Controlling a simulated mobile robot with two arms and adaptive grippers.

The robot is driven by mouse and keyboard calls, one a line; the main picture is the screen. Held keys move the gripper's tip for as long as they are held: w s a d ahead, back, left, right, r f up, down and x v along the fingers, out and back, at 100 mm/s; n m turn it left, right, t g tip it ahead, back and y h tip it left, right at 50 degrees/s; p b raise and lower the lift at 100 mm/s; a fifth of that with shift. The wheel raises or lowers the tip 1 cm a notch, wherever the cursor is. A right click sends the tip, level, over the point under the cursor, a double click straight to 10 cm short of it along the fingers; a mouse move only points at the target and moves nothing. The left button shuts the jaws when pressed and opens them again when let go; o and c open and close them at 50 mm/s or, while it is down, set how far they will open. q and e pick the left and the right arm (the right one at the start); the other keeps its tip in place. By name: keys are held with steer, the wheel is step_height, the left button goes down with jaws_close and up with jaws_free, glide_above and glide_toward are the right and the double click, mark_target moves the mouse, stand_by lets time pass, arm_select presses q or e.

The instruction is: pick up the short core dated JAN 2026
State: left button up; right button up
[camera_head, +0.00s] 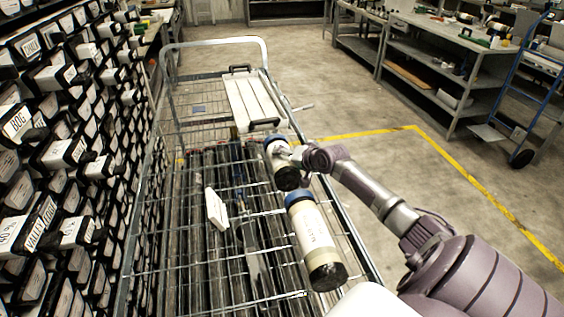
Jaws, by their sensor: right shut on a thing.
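My right gripper (288,154) reaches in from the right over the wire cart and is shut on a short core (276,158). This core has a blue cap at its far end, a white label and a dark near end. A second short core (312,238), also with a blue cap, a white label and a dark end, lies nearer on the cart's right side. Its label carries print too small to read, and I cannot read a date on either core. My left gripper is not in view.
The wire cart (217,42) holds several long dark liners (196,240) and a white tray (253,98) with black handles. A rack of labelled core ends (62,153) stands close on the left. Workbenches (440,60) and a blue hand truck (522,90) stand beyond open floor on the right.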

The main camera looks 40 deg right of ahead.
steer(key=shift+w+d+r, duration=0.1)
steer(key=shift+w+r, duration=0.05)
steer(key=shift+r, duration=0.15)
